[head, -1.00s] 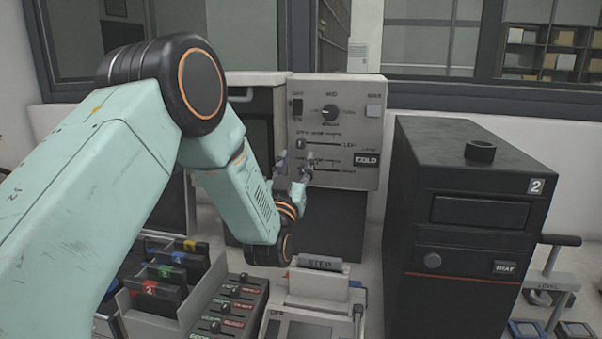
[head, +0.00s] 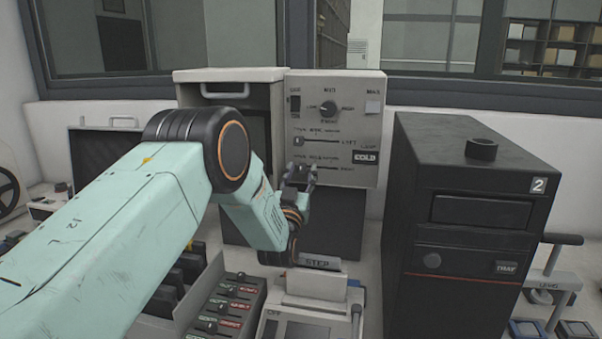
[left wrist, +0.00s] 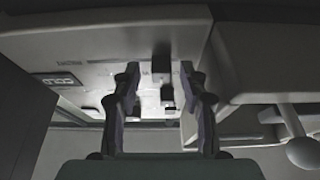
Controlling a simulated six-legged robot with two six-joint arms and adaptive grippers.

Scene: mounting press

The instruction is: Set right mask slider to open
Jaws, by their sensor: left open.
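The grey control panel (head: 345,88) has two horizontal mask slider tracks, the upper marked LEFT and the lower marked RIGHT. The upper knob (head: 298,141) sits at the left end, by the OPEN lettering. My left gripper (head: 300,177) is open in front of the left part of the right mask slider (head: 330,167), hiding its knob in the head view. In the left wrist view the panel looks upside down, and a dark knob (left wrist: 160,65), seemingly the lower slider's, shows between the open fingers (left wrist: 160,100). I cannot tell whether they touch it. My right gripper is not in view.
A black cabinet (head: 475,180) marked 2 stands right of the panel. Below the gripper are a STEP device (head: 318,285) and a box of small levers (head: 228,305). A grey hood (head: 228,76) adjoins the panel's left side.

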